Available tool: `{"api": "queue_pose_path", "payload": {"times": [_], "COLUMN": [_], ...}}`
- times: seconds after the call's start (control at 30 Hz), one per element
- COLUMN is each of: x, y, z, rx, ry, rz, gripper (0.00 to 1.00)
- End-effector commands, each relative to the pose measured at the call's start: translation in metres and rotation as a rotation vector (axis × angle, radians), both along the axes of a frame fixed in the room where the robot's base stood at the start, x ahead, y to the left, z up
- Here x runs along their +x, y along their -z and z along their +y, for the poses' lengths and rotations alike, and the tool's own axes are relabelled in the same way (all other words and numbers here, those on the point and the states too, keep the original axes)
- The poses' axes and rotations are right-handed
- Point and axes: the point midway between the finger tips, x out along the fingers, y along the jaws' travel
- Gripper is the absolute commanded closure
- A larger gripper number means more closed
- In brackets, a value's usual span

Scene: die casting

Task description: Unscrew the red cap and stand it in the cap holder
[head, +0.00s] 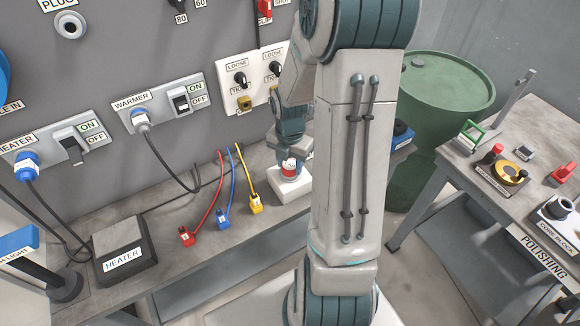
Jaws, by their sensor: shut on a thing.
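My gripper (289,153) points down above the workbench, left of my large arm link. It is shut on the red cap (290,165), which shows as a small red and white patch between and just below the fingers. The cap sits directly over a white block (291,190) on the bench. Whether the cap is threaded on or free of what is beneath it cannot be told at this size. I cannot identify the cap holder; my arm hides part of the bench to the right.
Red (187,236), blue (223,222) and yellow (256,205) cable plugs lie left of the block. A heater box (124,250) stands further left. The switch panel wall (200,60) rises close behind. A green barrel (440,110) and polishing table (520,205) stand right.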

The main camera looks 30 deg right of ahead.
Motion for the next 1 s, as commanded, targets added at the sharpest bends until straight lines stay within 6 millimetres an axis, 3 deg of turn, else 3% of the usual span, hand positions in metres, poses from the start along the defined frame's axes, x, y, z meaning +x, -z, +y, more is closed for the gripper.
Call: {"api": "queue_pose_path", "payload": {"times": [1.0], "x": [-0.0003], "y": [-0.0014], "z": [0.0001], "rx": [0.001], "ry": [-0.3], "rz": [0.001], "gripper": [0.89]}}
